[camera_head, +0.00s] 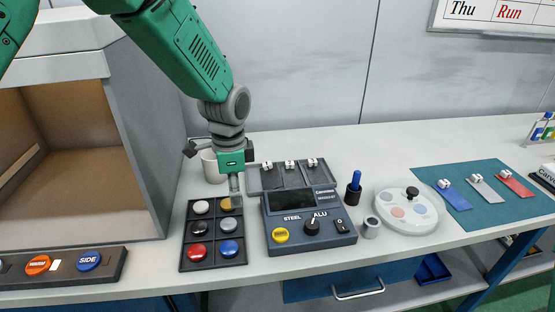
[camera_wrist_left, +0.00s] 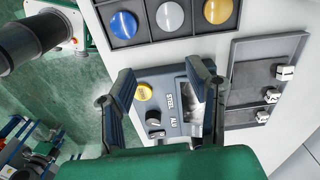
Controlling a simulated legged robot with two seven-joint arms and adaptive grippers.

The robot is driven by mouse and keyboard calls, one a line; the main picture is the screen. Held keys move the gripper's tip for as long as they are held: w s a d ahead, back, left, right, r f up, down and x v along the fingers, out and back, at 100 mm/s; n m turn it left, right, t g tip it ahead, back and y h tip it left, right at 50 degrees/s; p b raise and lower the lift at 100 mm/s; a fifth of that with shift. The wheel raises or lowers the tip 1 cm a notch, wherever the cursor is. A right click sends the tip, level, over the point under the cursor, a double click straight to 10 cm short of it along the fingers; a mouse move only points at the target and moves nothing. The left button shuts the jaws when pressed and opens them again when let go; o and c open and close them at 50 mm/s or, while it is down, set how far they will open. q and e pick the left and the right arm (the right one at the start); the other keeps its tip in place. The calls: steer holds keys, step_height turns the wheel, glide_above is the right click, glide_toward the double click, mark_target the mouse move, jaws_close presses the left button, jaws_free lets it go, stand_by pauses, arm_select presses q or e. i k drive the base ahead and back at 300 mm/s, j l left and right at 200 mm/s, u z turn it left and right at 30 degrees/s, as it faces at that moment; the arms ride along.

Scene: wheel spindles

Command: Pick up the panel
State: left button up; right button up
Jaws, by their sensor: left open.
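A dark blue-grey control panel (camera_head: 293,246) with a screen, a yellow button, a black knob and the words STEEL and ALU lies on the white table. My left gripper (camera_head: 236,198) points down, left of the panel's screen, over the right edge of a black tray of coloured discs (camera_head: 187,235). In the left wrist view, the open, empty fingers (camera_wrist_left: 160,72) frame the panel (camera_wrist_left: 172,128) from above, with the yellow button and knob between them. The gripper looks apart from the panel; its exact height is unclear. My right gripper is not in view.
An open box (camera_head: 142,130) and button bar (camera_head: 66,263) are left.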

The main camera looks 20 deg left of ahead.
mark_target(271, 176)
steer(key=i, duration=0.85)
